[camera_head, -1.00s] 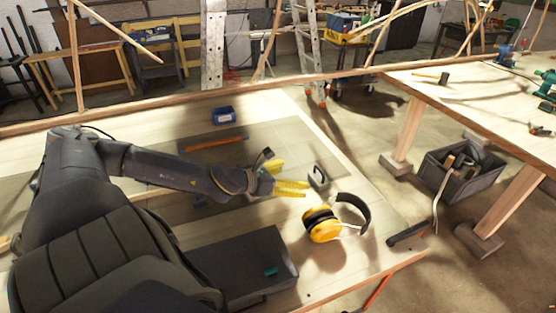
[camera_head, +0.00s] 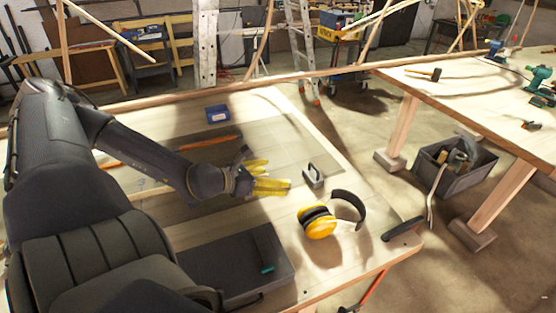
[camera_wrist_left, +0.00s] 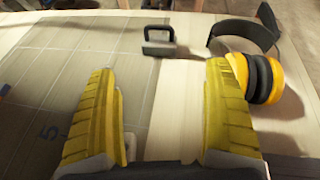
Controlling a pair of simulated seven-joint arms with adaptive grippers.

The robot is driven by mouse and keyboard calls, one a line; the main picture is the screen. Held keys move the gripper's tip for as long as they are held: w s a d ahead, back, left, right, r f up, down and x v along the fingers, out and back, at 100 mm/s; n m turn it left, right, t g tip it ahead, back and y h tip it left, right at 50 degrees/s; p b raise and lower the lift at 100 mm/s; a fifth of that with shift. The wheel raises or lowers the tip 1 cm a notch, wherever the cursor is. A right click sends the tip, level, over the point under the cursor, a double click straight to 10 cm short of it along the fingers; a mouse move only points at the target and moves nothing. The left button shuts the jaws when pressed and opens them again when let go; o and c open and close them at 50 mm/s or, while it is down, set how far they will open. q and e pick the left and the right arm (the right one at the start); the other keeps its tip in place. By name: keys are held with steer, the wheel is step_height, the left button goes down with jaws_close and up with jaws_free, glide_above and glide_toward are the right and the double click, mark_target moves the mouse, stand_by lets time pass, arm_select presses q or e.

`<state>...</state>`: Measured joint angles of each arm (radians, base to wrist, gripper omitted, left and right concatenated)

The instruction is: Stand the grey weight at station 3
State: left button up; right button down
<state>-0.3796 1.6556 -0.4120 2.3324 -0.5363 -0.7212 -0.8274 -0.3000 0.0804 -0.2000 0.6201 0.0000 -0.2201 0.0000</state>
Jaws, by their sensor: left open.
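The grey weight (camera_head: 313,179), a small block with a dark loop handle, stands on the table to the right of my left gripper (camera_head: 268,170). In the left wrist view the weight (camera_wrist_left: 158,46) stands ahead of and apart from the yellow fingers (camera_wrist_left: 160,70). The fingers are spread wide with nothing held between them. A grey marked panel (camera_head: 285,145) lies on the table. My right gripper is not in view.
Yellow earmuffs (camera_head: 317,221) lie near the weight, towards the table's front right. A dark case (camera_head: 225,268) is at the front and a blue box (camera_head: 217,113) at the back. An orange strip (camera_head: 210,143) lies behind my arm. A long lath (camera_head: 300,79) crosses behind the table.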

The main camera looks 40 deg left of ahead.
arm_select(q)
steer(key=c, duration=0.9)
